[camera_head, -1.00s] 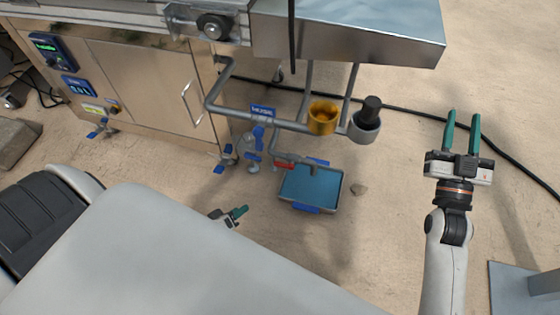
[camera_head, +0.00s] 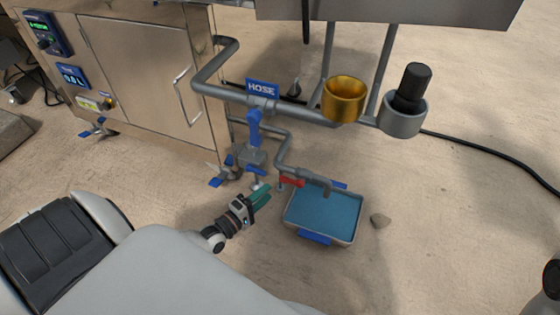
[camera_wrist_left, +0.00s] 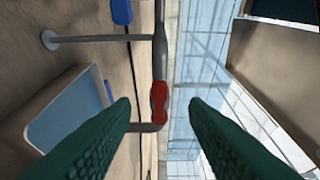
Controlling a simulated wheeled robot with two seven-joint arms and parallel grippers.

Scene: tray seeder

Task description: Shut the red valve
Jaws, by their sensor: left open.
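The red valve (camera_head: 291,181) has a small red handle on the grey pipe just above the blue tray. In the left wrist view the red valve (camera_wrist_left: 158,102) shows ahead, between the two green fingers, and its handle looks roughly in line with the pipe. My left gripper (camera_head: 264,196) is open and empty, just left of and a little below the valve in the head view. I see no contact with the handle. My right gripper is out of view; only a dark bit of my right arm shows at the lower right edge.
A blue-filled tray (camera_head: 289,222) stands on the floor under the pipe outlet. A blue valve (camera_head: 254,127) hangs below the HOSE sign (camera_head: 262,89). A yellow cup (camera_head: 344,101) and a grey holder (camera_head: 403,119) sit on the upper pipe.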

